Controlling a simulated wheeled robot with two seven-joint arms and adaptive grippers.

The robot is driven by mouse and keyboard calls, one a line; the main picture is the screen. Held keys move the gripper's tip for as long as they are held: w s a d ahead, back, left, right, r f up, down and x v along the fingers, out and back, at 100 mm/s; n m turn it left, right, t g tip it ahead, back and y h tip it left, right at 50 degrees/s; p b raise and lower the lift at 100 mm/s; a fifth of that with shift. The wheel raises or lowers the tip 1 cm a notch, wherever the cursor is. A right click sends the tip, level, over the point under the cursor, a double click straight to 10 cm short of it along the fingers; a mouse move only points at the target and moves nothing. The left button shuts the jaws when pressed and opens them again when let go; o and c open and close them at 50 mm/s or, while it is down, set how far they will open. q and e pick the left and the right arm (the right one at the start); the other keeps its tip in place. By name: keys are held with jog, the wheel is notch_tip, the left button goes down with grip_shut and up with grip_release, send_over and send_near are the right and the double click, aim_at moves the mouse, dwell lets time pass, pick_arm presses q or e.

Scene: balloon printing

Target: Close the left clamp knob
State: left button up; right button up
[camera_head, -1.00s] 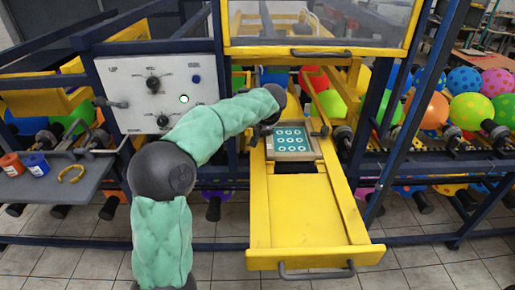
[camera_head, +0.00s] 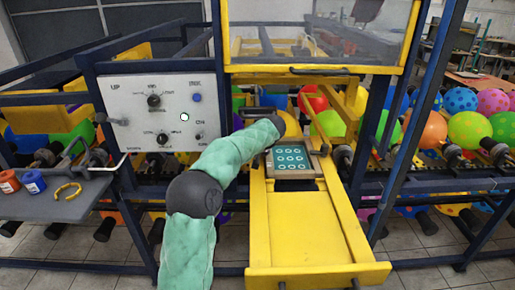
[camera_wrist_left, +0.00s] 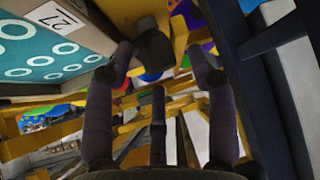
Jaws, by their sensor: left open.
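The teal printing plate (camera_head: 290,158) with white rings sits in its holder on the yellow drawer (camera_head: 308,222); it also shows at the upper left of the left wrist view (camera_wrist_left: 45,52). A dark clamp knob (camera_wrist_left: 155,48) shows in the left wrist view beside the plate holder, just ahead of my left gripper (camera_wrist_left: 163,68). The gripper is open; its left fingertip is close to the knob, and contact cannot be told. In the head view my left forearm and hand hide the left clamp. The right clamp (camera_head: 325,149) shows beside the plate. My right gripper is not in view.
A control panel (camera_head: 125,112) stands left of the arm. A side tray (camera_head: 40,205) at far left holds a red cup, a blue cup and a yellow ring. Blue frame posts and a clear yellow-framed cover (camera_head: 315,35) surround the plate area. Balloons lie behind.

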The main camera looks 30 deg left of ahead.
pick_arm(q)
jog(key=shift+w+a+f, duration=0.2)
jog(key=shift+f, duration=0.1)
jog(key=c, duration=1)
jog(key=shift+r, duration=0.1)
